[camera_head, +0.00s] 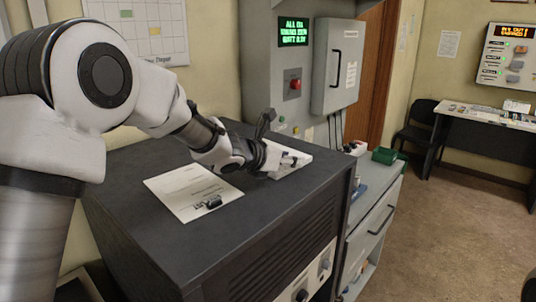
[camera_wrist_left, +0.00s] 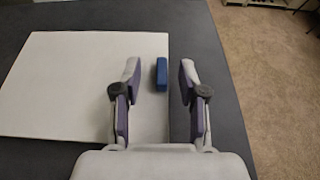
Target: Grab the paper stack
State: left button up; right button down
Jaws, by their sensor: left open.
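The white paper stack (camera_head: 296,168) lies on the dark cabinet top, near its right end. In the left wrist view the paper stack (camera_wrist_left: 65,85) fills the left side as a plain white sheet. My left gripper (camera_head: 297,158) is low over the stack in the head view and partly covers it. In the wrist view the left gripper (camera_wrist_left: 160,85) is open, with one finger over the paper and the other past its right edge. I cannot tell its height above the paper. My right gripper is out of view.
A small blue block (camera_wrist_left: 162,75) sits by the stack's right edge, between the fingers in the wrist view. A green tray (camera_head: 384,155) stands on the lower unit at right.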

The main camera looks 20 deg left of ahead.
pick_arm(q)
jog(key=shift+s+d+r, duration=0.1)
jog(key=shift+s+r, duration=0.05)
jog(key=shift+s, duration=0.25)
grip_shut()
jog(key=shift+w, duration=0.1)
